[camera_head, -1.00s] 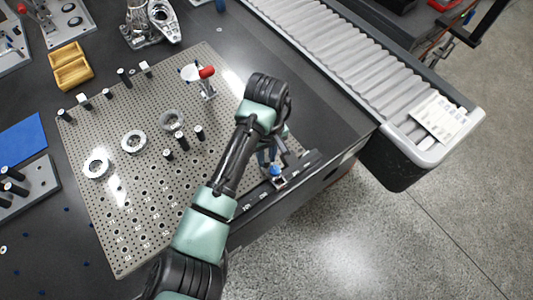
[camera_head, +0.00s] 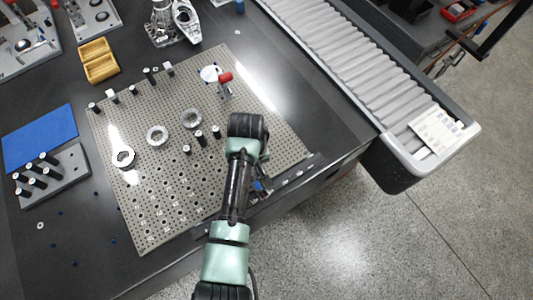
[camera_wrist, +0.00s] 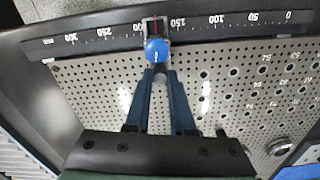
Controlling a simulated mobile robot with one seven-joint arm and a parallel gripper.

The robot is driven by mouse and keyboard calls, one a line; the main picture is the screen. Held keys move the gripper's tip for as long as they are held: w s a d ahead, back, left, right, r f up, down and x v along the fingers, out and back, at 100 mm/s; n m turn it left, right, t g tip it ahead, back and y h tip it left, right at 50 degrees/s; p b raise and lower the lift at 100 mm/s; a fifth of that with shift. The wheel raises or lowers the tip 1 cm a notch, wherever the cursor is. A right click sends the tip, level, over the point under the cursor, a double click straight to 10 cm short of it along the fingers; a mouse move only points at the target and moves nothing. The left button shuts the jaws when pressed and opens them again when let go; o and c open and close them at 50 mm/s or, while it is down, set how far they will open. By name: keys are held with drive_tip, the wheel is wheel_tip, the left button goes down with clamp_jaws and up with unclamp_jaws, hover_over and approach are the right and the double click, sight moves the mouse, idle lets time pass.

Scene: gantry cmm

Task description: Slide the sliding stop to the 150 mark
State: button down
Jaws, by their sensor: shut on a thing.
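The sliding stop is a small dark carriage with a red line and a round blue knob (camera_wrist: 156,50). It sits on a black scale rail (camera_wrist: 118,36), which runs along the plate's edge. In the head view my gripper (camera_head: 260,183) is at the rail (camera_head: 298,174), and my arm partly hides the stop.
A blue mat (camera_head: 40,138) and a pin block (camera_head: 68,178) lie left. Floor is open beyond the rail.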

drive_tip(key=shift+s+a+r+p, duration=0.1)
drive_tip(key=shift+s+a+p, duration=0.25)
drive_tip(key=shift+a, duration=0.35)
drive_tip(key=shift+s+a+r+p, duration=0.1)
drive_tip(key=shift+s+a+p, duration=0.1)
drive_tip(key=shift+s+a, duration=0.35)
drive_tip(key=shift+w+a+f, duration=0.1)
drive_tip(key=shift+w, duration=0.1)
drive_tip(key=c, duration=0.8)
unclamp_jaws()
drive_tip(key=shift+s, duration=0.1)
drive_tip(key=shift+o, duration=0.2)
wheel_tip(320, 180, up, 13)
drive_tip(key=shift+p, duration=0.35)
drive_tip(key=shift+f, duration=0.1)
